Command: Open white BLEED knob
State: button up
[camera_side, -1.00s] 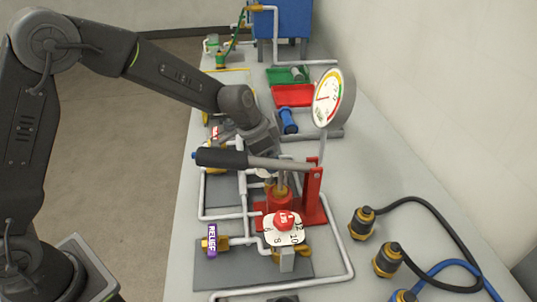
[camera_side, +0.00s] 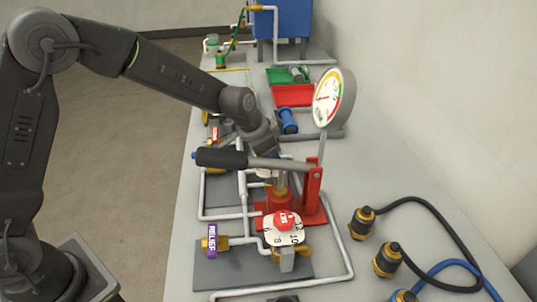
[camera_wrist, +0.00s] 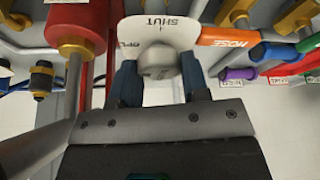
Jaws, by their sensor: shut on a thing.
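The white BLEED knob (camera_wrist: 157,60) is a rounded pale knob in the wrist view, in front of a white plate (camera_wrist: 180,32) lettered SHUT and, partly covered, OPEN. My gripper (camera_wrist: 158,78) has its blue fingers on both sides of the knob and is shut on it. The knob's own pointer or mark is not clear. In the side view my gripper (camera_side: 265,148) is low behind the black-handled lever, and the lever and my wrist hide the knob there.
The black-handled lever (camera_side: 222,158) and red pump post (camera_side: 313,195) stand close in front of my wrist. A red knob on a numbered dial (camera_side: 284,220), purple RELIEF tag (camera_side: 212,238), gauge (camera_side: 328,98) and white pipes surround it. An orange HOSE handle (camera_wrist: 228,37) sits beside the knob.

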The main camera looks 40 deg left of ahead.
jog(key=shift+n, duration=0.6)
jog(key=o, duration=0.9)
jog(key=v, duration=1.4)
jog(key=shift+s+d, duration=0.25)
